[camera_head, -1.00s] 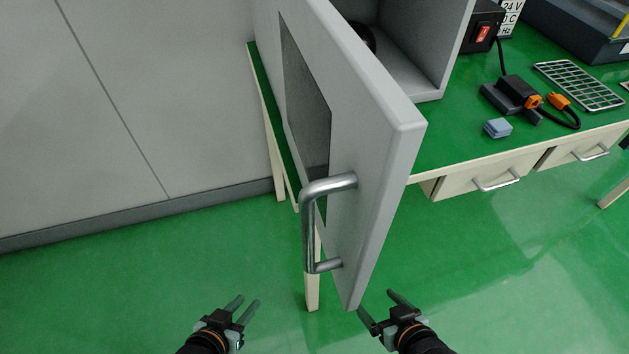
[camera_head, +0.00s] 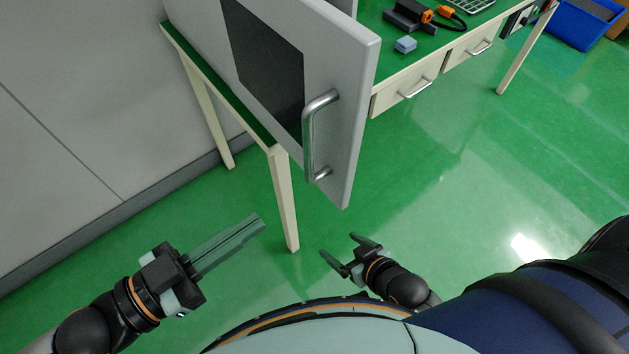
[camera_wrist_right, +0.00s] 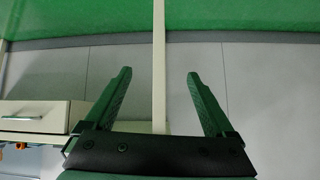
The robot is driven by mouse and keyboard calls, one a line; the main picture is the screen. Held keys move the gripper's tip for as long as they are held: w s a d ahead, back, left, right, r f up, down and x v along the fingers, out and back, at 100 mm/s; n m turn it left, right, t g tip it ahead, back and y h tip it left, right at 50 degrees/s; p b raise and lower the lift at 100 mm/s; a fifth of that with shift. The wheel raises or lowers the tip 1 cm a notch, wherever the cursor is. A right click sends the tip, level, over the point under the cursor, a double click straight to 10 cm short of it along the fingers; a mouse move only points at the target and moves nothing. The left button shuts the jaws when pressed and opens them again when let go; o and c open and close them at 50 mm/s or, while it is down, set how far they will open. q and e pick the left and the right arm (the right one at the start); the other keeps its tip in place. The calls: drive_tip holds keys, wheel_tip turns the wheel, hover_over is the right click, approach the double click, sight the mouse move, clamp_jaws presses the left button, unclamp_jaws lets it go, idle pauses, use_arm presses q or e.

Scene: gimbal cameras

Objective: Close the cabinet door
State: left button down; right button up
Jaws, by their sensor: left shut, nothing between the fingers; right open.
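The grey cabinet door (camera_head: 345,75) stands swung open in the head view, jutting out past the front edge of the green-topped table. It has a dark window (camera_head: 262,60) and a metal bar handle (camera_head: 309,140). Only a sliver of the cabinet's interior shows at the top edge. My left gripper (camera_head: 258,226) is shut and empty, lower left of the door and apart from it. My right gripper (camera_head: 346,247) is open and empty, below the door's lower corner and not touching it. The right wrist view shows its spread fingers (camera_wrist_right: 159,75) with nothing held between them.
The table has pale legs (camera_head: 284,200) and drawers (camera_head: 408,96). A small blue block (camera_head: 405,45) and a black-and-orange device (camera_head: 412,14) lie on top. A grey wall (camera_head: 60,120) is at left. A blue bin (camera_head: 582,22) stands far right. Green floor is open at right.

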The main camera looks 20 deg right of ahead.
sight(345, 164)
use_arm(q)
drive_tip(key=p+x, duration=0.1)
drive_tip(key=x, duration=1.2)
drive_tip(key=shift+s+d+r+p, duration=0.1)
drive_tip(key=shift+d+r+p, duration=0.05)
drive_tip(key=shift+d+p, duration=0.25)
